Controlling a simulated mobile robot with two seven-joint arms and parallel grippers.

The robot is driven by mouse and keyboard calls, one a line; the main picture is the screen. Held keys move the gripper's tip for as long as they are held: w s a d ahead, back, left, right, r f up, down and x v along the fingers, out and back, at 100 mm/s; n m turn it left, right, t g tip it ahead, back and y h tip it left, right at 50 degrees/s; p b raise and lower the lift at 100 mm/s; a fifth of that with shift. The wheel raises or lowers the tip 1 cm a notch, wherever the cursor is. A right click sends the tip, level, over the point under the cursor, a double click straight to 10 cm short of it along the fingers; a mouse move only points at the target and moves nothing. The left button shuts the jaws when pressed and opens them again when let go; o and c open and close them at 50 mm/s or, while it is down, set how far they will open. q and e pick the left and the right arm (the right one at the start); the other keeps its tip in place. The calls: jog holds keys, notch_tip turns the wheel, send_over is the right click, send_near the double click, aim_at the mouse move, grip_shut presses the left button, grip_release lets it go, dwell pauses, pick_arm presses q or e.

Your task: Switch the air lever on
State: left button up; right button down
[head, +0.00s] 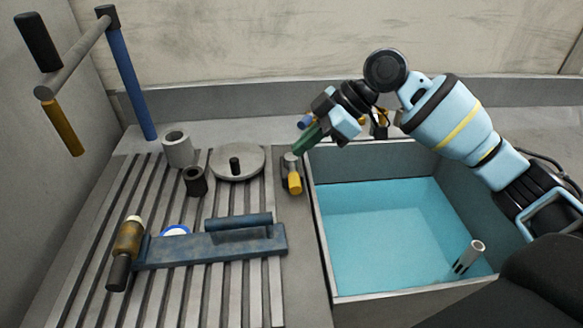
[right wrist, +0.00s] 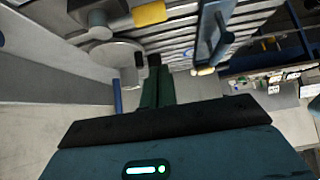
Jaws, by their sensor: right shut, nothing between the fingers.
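A small lever with a yellow grip (head: 294,183) sits on a grey fitting beside the left wall of the sink. The yellow grip (right wrist: 150,13) also shows at the top of the right wrist view, beside a grey cylindrical fitting (right wrist: 97,18). I cannot tell from any label whether it is the air lever. My right gripper (head: 297,150) is shut and empty, its green fingers pointing down and left, close to the top of the lever's fitting. In the right wrist view the shut fingers (right wrist: 154,62) appear apart from the yellow grip. My left gripper is not in view.
The sink (head: 390,205) with blue water lies to the right, with a small metal tube (head: 468,255) in it. A round grey plate (head: 237,162), grey cylinders (head: 178,149) and a blue bar (head: 210,247) are on the slatted bench. A blue post (head: 131,80) stands at the back left.

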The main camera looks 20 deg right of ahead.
aim_at(291, 180)
jog(key=x, duration=0.9)
jog(key=shift+a+f, duration=0.1)
jog(key=shift+a, duration=0.05)
jog(key=shift+s+d+f+p, duration=0.1)
jog(key=shift+d+f+p, duration=0.15)
jog(key=shift+d, duration=0.3)
jog(key=shift+s+d+f+p, duration=0.1)
jog(key=shift+d+f+p, duration=0.15)
jog(key=shift+d, duration=0.35)
jog(key=shift+s+d+f, duration=0.15)
jog(key=shift+s+d, duration=0.05)
jog(key=shift+d, duration=0.4)
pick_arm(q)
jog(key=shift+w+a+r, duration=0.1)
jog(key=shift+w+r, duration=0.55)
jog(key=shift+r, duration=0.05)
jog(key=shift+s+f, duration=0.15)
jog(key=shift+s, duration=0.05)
pick_arm(e)
jog(key=shift+f, duration=0.1)
